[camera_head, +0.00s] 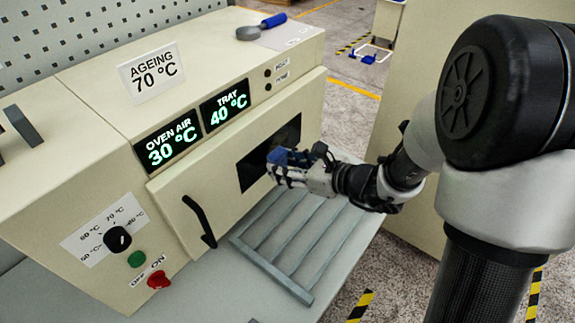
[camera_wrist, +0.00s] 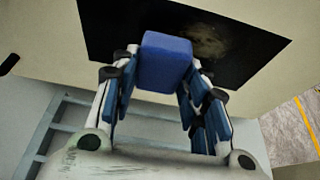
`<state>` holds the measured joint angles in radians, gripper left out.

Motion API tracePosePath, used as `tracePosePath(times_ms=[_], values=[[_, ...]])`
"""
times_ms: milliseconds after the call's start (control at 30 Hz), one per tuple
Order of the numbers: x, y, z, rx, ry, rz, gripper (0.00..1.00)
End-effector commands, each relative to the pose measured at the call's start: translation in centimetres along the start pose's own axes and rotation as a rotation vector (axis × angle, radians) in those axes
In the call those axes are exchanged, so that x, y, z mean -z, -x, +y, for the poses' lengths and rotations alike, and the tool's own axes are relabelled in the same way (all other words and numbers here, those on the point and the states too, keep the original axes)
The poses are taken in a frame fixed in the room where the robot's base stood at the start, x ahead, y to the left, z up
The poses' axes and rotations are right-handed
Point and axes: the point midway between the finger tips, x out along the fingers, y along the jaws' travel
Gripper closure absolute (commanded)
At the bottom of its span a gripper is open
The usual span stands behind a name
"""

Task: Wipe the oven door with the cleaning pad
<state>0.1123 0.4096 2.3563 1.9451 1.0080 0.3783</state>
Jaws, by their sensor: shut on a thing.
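The oven door (camera_head: 172,193) is cream, closed, with a dark window (camera_head: 252,170) and a black handle (camera_head: 199,221) on its left. In the wrist view a brownish smudge (camera_wrist: 208,40) shows on the dark window (camera_wrist: 112,30). My gripper (camera_head: 283,170) is in front of the window. Its fingers are shut on the blue cleaning pad (camera_wrist: 165,62). In the head view the pad (camera_head: 281,156) is at the window; I cannot tell whether it touches the glass. In the wrist view the pad lies just below and left of the smudge.
A grey slatted rack (camera_head: 273,270) lies on the bench below the door. The oven front has a dial (camera_head: 118,239), a green button (camera_head: 137,258) and a red switch (camera_head: 158,280). A blue-handled tool (camera_head: 262,26) lies on top. A cream cabinet stands behind my arm.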

Motion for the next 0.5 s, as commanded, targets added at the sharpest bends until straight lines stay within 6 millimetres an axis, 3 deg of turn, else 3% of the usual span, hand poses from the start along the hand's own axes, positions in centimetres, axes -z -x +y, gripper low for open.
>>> tracePosePath(times_ms=[500], values=[[-0.41,-1.0,-0.01,0.0,0.001,0.0,0.78]])
